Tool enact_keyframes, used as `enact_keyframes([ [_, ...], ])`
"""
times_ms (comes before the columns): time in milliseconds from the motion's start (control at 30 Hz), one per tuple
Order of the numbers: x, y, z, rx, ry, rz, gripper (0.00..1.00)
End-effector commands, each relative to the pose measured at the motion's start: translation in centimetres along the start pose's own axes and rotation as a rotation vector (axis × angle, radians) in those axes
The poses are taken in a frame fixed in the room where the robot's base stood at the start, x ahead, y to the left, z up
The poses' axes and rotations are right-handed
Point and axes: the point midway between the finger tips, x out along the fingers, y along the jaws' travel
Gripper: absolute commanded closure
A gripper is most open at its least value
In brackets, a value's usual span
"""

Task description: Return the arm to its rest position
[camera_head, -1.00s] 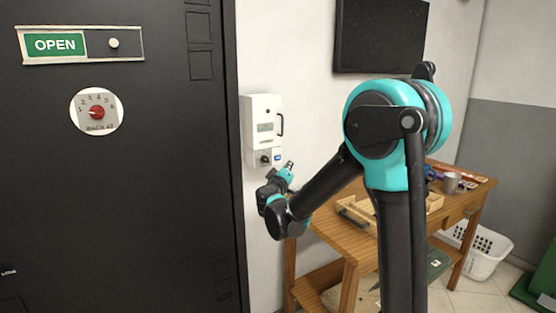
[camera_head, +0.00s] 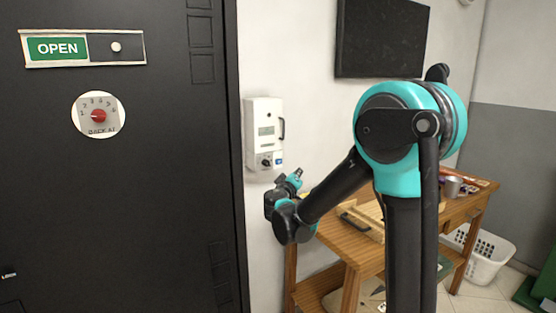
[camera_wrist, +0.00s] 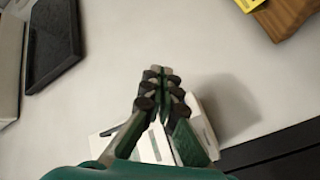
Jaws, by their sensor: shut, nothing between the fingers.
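My arm, black and teal, stands in the right half of the head view, its forearm reaching down and left. My gripper (camera_head: 297,173) is small there, just below and right of the white wall box (camera_head: 265,130). In the wrist view my gripper (camera_wrist: 160,75) shows with its fingers together and nothing between them. Part of the white box (camera_wrist: 150,148) shows behind the fingers in the wrist view, partly hidden by them. I cannot tell the exact gap between gripper and box.
A black door (camera_head: 130,210) with an OPEN sign (camera_head: 58,48) and red dial (camera_head: 98,116) fills the left. A wooden table (camera_head: 345,245) stands behind my arm. A white basket (camera_head: 487,256) is on the floor at right. A dark panel (camera_head: 380,38) hangs on the wall.

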Motion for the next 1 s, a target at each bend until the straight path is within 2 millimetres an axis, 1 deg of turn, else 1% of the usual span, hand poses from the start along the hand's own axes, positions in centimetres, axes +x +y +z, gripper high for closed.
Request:
enact_keyframes([
  [33,-0.1,1.2,2.3,0.013,-0.054,-0.004,1.0],
  [67,-0.2,1.8,3.9,0.022,-0.092,-0.01,1.0],
  [100,-0.6,2.7,6.3,0.037,-0.151,-0.019,1.0],
  [133,-0.9,3.3,8.2,0.05,-0.197,-0.029,1.0],
  [167,-1.4,3.9,10.2,0.063,-0.247,-0.04,1.0],
  [200,-2.2,4.6,12.8,0.081,-0.311,-0.058,1.0],
  [267,-3.7,5.3,16.7,0.111,-0.409,-0.09,1.0],
  [300,-4.9,5.7,19.2,0.132,-0.474,-0.113,1.0],
  [367,-7.1,6.0,22.8,0.168,-0.568,-0.157,1.0],
  [400,-8.8,6.0,25.0,0.194,-0.629,-0.19,1.0],
  [467,-11.6,5.8,28.1,0.237,-0.716,-0.246,1.0],
  [500,-13.6,5.4,29.9,0.269,-0.772,-0.287,1.0],
  [567,-16.6,4.7,32.2,0.317,-0.843,-0.351,1.0],
  [600,-18.5,4.1,33.4,0.348,-0.882,-0.393,1.0],
  [633,-19.8,3.7,34.1,0.372,-0.908,-0.425,1.0],
  [700,-22.8,2.6,35.3,0.426,-0.958,-0.499,1.0],
  [800,-26.4,1.1,36.2,0.497,-1.004,-0.592,1.0],
  [900,-28.9,-0.1,36.5,0.548,-1.025,-0.661,1.0],
  [1000,-30.0,-0.7,36.4,0.576,-1.033,-0.697,1.0],
])
